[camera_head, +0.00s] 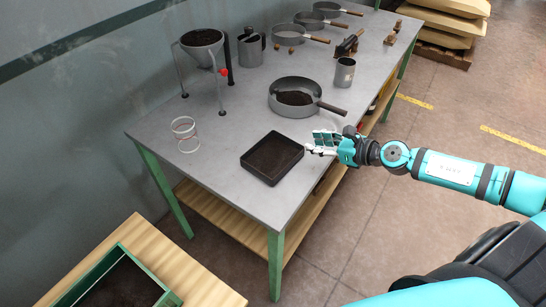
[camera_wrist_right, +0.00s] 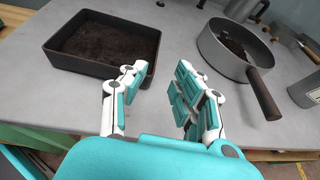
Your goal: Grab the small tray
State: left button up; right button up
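The small tray (camera_head: 250,165) is black, square and shallow, and lies flat near the front edge of the grey table. Dark granular material covers its floor. In the right wrist view the tray (camera_wrist_right: 150,68) is at the upper left. My right gripper (camera_head: 312,143) is just right of the tray, above the table's front edge. In the right wrist view its fingers (camera_wrist_right: 150,85) are apart with nothing between them, and the left finger is close to the tray's right wall; contact cannot be told. My left gripper is not in view.
A round pan (camera_head: 275,101) with dark contents stands behind my right gripper, its handle pointing right; it also shows in the wrist view (camera_wrist_right: 212,58). A glass (camera_head: 186,146) stands left of the tray, a funnel stand (camera_head: 218,57) behind. The table (camera_head: 215,185) is bare around the tray.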

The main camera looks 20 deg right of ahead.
aim_at(289, 139)
jog(key=p+x, duration=0.2)
jog(key=x, duration=0.3)
jog(key=p+x, duration=0.1)
jog(key=x, duration=0.3)
jog(key=shift+w+a, duration=0.2)
jog(key=shift+a, duration=0.1)
jog(key=shift+w+a+f, duration=0.1)
jog(key=shift+w, duration=0.1)
jog(key=shift+c, duration=0.3)
grip_shut()
